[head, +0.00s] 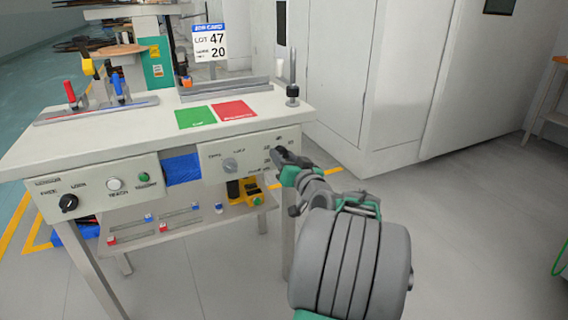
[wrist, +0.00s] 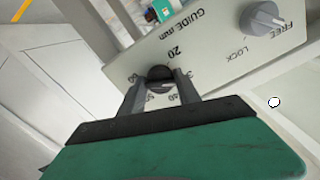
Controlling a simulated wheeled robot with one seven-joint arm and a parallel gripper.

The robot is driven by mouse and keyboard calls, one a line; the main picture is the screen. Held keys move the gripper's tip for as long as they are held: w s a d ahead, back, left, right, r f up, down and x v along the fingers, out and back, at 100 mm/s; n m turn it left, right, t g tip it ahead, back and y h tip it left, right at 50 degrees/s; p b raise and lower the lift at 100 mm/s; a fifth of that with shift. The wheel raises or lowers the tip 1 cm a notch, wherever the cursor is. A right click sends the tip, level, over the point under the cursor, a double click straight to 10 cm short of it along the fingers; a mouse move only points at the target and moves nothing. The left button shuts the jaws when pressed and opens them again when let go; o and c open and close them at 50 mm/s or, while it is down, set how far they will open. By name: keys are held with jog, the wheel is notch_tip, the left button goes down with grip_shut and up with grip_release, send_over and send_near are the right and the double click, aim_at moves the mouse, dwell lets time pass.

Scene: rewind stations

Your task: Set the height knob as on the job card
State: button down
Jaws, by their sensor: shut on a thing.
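The job card (head: 209,42) stands at the back of the bench and reads LOT 47, with a 20 on its lower line. My gripper (head: 283,156) is at the right end of the bench's front panel. In the wrist view my gripper (wrist: 161,82) is shut on a black knob (wrist: 160,74), one finger on each side. The dial around it is upside down, labelled GUIDE mm, with 20 on the side away from my gripper. Other numbers are partly hidden by the fingers. I cannot read the knob's pointer surely.
A grey FREE/LOCK knob (wrist: 262,18) is beside the dial; it also shows in the head view (head: 230,165). A left panel has a black knob (head: 68,203) and buttons. Green (head: 195,117) and red (head: 234,110) mats lie on the bench. Floor to the right is clear.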

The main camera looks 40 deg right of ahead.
jog(key=n, duration=0.5)
jog(key=shift+n, duration=0.3)
jog(key=n, duration=0.5)
jog(key=shift+n, duration=0.4)
jog(key=c, duration=0.9)
grip_release()
jog(key=shift+s, duration=0.1)
jog(key=p+v, duration=0.1)
jog(key=v, duration=0.6)
jog(key=shift+s+p, duration=0.35)
jog(key=shift+a, duration=0.15)
